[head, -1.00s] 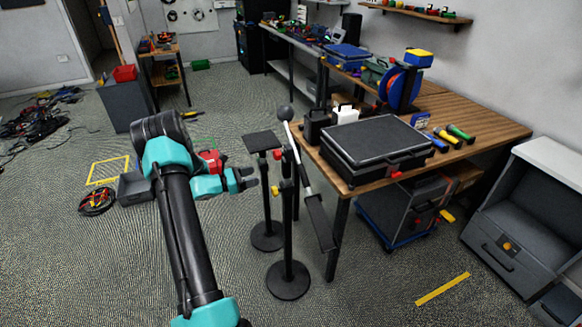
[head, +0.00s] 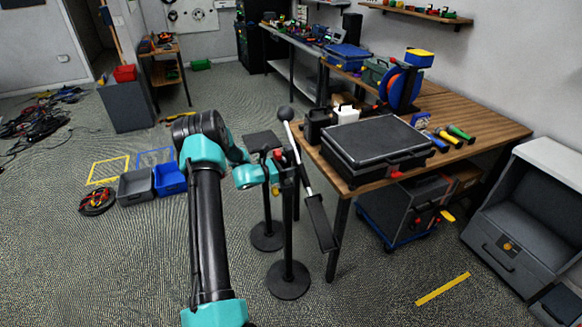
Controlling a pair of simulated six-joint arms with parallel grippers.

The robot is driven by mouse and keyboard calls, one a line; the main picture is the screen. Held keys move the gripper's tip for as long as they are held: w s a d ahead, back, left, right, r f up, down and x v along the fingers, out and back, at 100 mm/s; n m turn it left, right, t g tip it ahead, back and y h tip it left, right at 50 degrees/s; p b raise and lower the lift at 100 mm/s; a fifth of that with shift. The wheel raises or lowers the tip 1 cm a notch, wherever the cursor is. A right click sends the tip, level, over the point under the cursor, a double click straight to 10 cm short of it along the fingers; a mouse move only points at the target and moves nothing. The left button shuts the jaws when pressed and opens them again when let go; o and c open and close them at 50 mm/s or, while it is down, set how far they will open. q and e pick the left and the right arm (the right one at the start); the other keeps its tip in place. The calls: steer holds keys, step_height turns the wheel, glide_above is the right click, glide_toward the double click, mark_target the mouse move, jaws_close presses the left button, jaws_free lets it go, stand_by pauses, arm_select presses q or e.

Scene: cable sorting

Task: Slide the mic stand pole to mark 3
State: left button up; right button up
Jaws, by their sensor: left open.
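The mic stand pole (head: 288,228) is black and upright on a round base (head: 288,280). A grey ball-shaped head (head: 285,113) and a slanted pale boom are at its top, with a long dark block (head: 320,222) hanging at the boom's lower end. Small red and yellow parts sit on the upper pole. My left gripper (head: 279,174) is open at the upper pole, overlapping it in the picture; I cannot tell whether it touches. No numbered mark is readable. My right gripper is not in view.
A second stand with a flat black top (head: 263,141) stands just behind. The wooden workbench (head: 480,128) with a black case (head: 375,140) is close on the right. A grey bin (head: 136,187) and a blue bin (head: 169,179) lie left of my arm. The front floor is open.

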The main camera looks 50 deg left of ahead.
arm_select(q)
steer(key=shift+w+d, duration=0.15)
steer(key=shift+w, duration=0.25)
jaws_close()
stand_by(0.4)
